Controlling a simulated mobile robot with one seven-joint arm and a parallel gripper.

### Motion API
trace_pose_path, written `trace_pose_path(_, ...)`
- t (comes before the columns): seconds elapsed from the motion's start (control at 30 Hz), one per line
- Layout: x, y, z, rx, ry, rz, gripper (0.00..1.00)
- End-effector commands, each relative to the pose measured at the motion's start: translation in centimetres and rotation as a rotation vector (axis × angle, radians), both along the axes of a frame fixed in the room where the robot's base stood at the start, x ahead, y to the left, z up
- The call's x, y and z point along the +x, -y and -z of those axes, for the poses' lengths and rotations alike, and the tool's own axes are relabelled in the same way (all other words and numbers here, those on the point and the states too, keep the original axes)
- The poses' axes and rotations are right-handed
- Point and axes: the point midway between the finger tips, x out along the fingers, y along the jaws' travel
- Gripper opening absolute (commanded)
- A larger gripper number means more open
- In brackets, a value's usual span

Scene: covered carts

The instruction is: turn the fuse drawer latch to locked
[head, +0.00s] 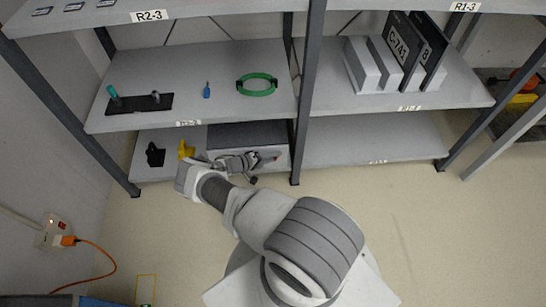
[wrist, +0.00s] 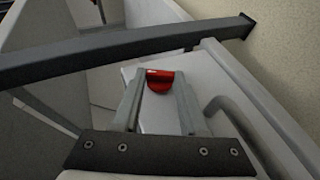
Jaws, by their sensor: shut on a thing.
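My gripper (wrist: 160,84) reaches the lower left shelf, at the front of a dark grey-topped box (head: 245,134). Its two fingers are shut on a small red piece (wrist: 160,79), which I take to be the fuse drawer latch. The red piece lies between the fingertips in front of a pale grey surface. In the head view the gripper (head: 268,159) and a small red spot show at the box's front. The fingers hide part of the red piece, and I cannot tell the latch's angle or any lock marking.
A dark shelf post (head: 308,95) stands just right of the gripper; a dark bar crosses the wrist view. A yellow object (head: 185,149) and a black object (head: 155,155) sit left on the lower shelf. An orange cable (head: 103,253) lies at the left wall. The right floor is clear.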

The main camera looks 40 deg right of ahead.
Motion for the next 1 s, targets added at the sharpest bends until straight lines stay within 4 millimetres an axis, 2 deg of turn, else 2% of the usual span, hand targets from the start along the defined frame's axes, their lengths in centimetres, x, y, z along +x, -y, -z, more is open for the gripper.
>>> trace_pose_path(0.8,-0.45,0.10,0.26,-0.047,-0.037,0.007,0.00)
trace_pose_path(0.83,-0.46,0.10,0.26,-0.047,-0.037,0.007,0.48)
trace_pose_path(0.97,-0.36,0.07,0.23,-0.046,-0.035,0.005,0.71)
trace_pose_path(1.0,-0.32,0.06,0.21,-0.046,-0.034,0.005,0.72)
